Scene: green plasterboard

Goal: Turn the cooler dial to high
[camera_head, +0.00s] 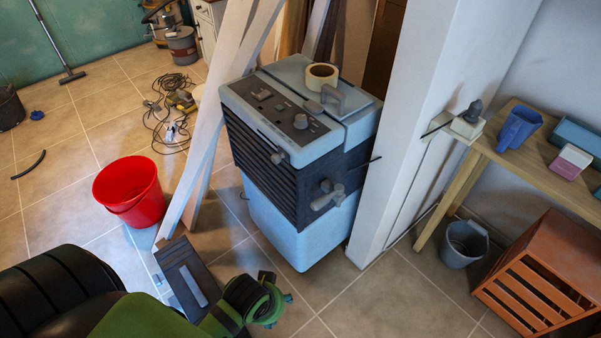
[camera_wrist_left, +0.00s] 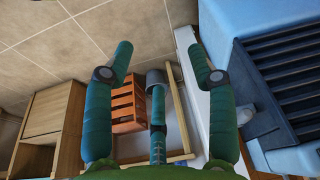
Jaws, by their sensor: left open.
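The cooler (camera_head: 305,230) is a light blue box with dark front louvres, standing upright in the middle of the head view. Its top has a dark control panel with a round grey dial (camera_head: 300,121) and smaller controls beside it. I cannot read the dial's setting. A grey lever-like fitting (camera_head: 328,195) sticks out from the front. My left gripper (camera_head: 268,302) is low in the head view, below and in front of the cooler, apart from it. In the left wrist view its fingers (camera_wrist_left: 158,62) are spread and empty, with the cooler (camera_wrist_left: 228,30) at the right.
A roll of tape (camera_head: 322,75) lies on the cooler's top. A red bucket (camera_head: 130,190) is at the left. A wooden bench (camera_head: 460,190), grey bucket (camera_head: 464,245) and orange crate (camera_head: 535,275) are at the right.

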